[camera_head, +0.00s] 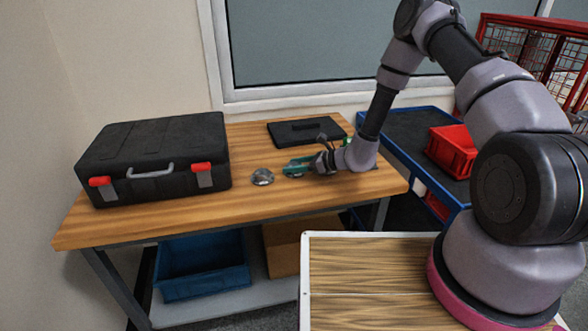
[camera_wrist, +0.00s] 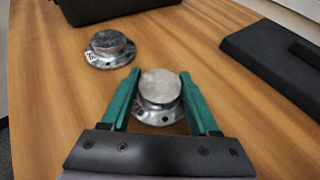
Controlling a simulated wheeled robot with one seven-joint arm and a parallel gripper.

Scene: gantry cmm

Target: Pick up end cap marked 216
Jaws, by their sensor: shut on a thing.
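My gripper (camera_wrist: 160,95) has its green fingers on either side of a silver metal end cap (camera_wrist: 160,88), shut on its raised round boss. The cap's flange with bolt holes shows below the boss, at or close to the wooden table top. No marking can be read on this cap. A second silver end cap (camera_wrist: 109,48) stands on the table to the upper left in the wrist view, with small unreadable markings on its flange. In the head view the second cap (camera_head: 262,177) lies just left of my gripper (camera_head: 291,168); the held cap is mostly hidden there.
A black case (camera_head: 155,155) with red latches stands on the left of the wooden table (camera_head: 240,205). A flat black item (camera_head: 306,131) lies behind my gripper. A blue cart (camera_head: 400,130) with a red bin (camera_head: 452,150) is to the right. The table front is clear.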

